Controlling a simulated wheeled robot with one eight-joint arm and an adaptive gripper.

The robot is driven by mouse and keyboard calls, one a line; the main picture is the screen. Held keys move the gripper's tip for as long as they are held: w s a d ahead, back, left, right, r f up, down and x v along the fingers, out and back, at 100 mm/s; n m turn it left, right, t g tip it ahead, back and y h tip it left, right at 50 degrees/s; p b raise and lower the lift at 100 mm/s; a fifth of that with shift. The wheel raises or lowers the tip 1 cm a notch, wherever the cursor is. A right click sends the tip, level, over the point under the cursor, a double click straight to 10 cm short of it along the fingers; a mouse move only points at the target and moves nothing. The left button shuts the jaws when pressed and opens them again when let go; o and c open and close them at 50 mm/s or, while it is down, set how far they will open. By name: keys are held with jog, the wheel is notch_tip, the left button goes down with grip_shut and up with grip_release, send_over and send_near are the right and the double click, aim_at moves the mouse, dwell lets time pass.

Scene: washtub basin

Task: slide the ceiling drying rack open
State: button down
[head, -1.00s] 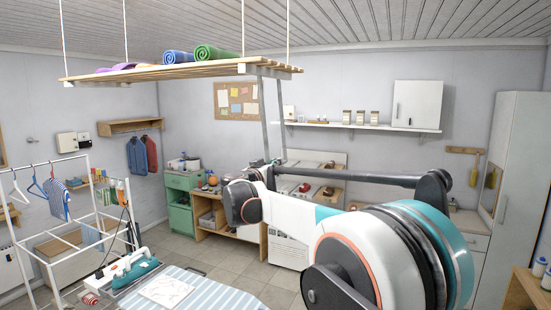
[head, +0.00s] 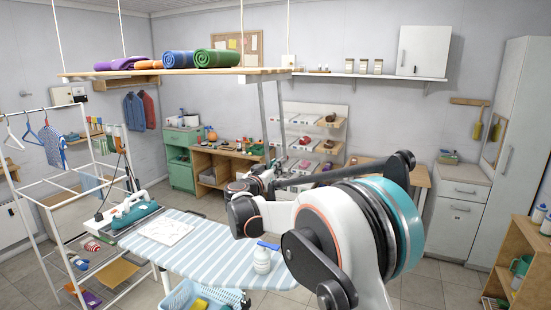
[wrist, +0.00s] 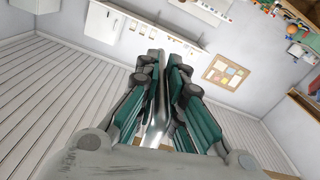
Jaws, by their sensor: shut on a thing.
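The drying rack (head: 180,73) is a wooden slatted shelf hung on cords from the ceiling. It carries rolled blue and green towels (head: 197,59) and purple cloth (head: 122,63). A grey metal pull frame (head: 283,118) hangs down from its right end. My gripper (head: 265,178) is at the lower end of this frame, partly hidden by my arm. In the wrist view my gripper (wrist: 165,65) is closed, with a shiny metal bar (wrist: 157,125) between its green-padded fingers. The bar appears to be part of the pull frame.
An ironing board (head: 215,245) with a bottle (head: 262,260) stands below the rack. A white clothes stand (head: 60,190) is at left. A wall shelf (head: 370,75) and cabinet (head: 424,50) are at back right. A tall white cupboard (head: 510,150) stands at right.

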notch_tip(320, 180, down, 17)
jog(key=b, duration=0.7)
jog(key=shift+r, duration=0.1)
jog(key=c, duration=1.7)
grip_release()
jog(key=shift+o, duration=0.2)
jog(key=shift+s+r, duration=0.1)
jog(key=shift+s, duration=0.05)
jog(key=shift+a, duration=0.1)
jog(key=v, duration=1.2)
